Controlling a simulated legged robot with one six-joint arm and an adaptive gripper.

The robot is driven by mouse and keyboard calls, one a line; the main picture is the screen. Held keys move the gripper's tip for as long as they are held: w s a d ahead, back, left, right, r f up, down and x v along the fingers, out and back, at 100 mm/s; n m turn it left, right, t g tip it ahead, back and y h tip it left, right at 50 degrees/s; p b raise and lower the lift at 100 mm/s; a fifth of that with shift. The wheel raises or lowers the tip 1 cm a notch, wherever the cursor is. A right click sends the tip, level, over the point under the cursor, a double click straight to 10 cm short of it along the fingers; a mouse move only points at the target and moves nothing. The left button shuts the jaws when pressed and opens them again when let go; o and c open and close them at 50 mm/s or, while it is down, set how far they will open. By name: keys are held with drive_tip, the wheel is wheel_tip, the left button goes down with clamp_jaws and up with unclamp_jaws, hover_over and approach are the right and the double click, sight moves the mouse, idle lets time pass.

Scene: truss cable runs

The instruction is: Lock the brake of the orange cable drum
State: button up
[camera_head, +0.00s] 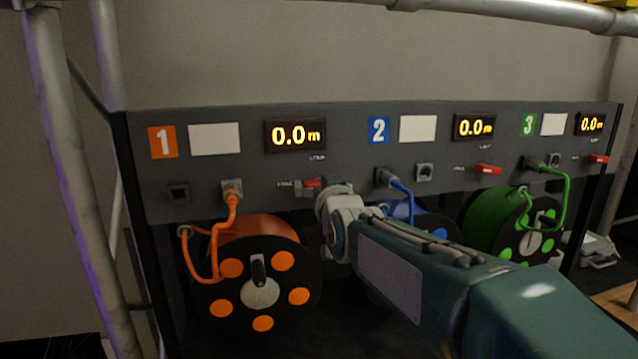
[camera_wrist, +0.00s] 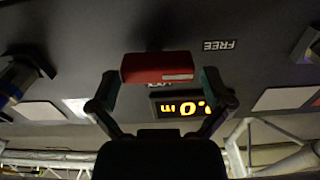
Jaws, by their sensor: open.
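The orange cable drum (camera_head: 252,228) sits below panel section 1, with a black face, orange discs and a small black crank. Its red brake handle (camera_head: 313,182) is on the panel above and right of the drum. In the wrist view the red handle (camera_wrist: 158,67) lies between the two fingertips of my gripper (camera_wrist: 157,85). The gripper is open, one finger on each side; I cannot tell whether either touches the handle. A FREE label (camera_wrist: 218,46) shows beside the handle, and another label is partly hidden behind it. In the head view my gripper (camera_head: 308,188) is small and partly hidden by my wrist.
An orange cable (camera_head: 219,245) is plugged into the panel (camera_head: 255,188) and loops by the drum. A blue plug (camera_head: 400,186) is close right of my wrist. A green drum (camera_head: 490,222) stands further right. Scaffold tubes (camera_head: 68,150) frame the left side.

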drive_tip(key=shift+w+a, duration=0.15)
drive_tip(key=shift+w, duration=0.35)
drive_tip(key=shift+c, duration=0.3)
drive_tip(key=c, duration=0.8)
